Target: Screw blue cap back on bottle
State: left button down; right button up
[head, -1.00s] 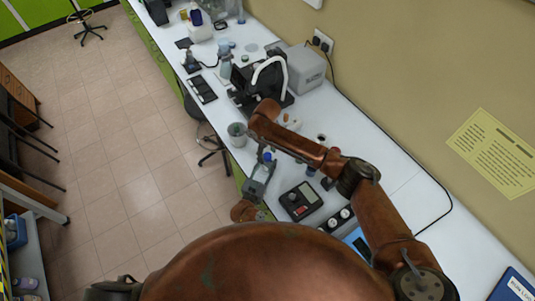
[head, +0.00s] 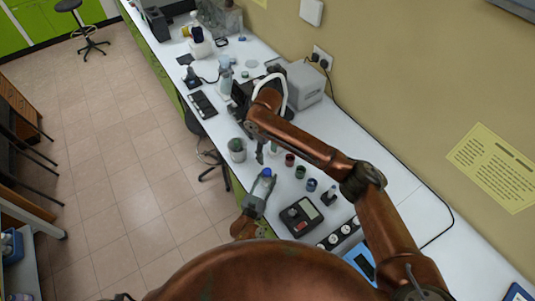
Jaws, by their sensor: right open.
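A small bottle (head: 262,184) with a blue cap (head: 267,173) at its top is at the table's front edge, slightly tilted. I cannot tell whether the cap is tight. My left gripper (head: 257,192) comes up from below and is shut around the bottle. My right gripper (head: 260,154) hangs from the bent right arm just above and behind the cap, apart from it. It is open and small in view, with nothing seen between its fingers.
A grey pot (head: 237,149) stands at the table edge to the left. Several small jars (head: 300,171) and a black instrument (head: 301,216) are to the right. A dark device and a grey box (head: 305,82) stand behind the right arm.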

pick_arm(q)
jog(key=c, duration=1.3)
grip_release()
jog(key=shift+o, duration=0.2)
jog(key=v, duration=1.2)
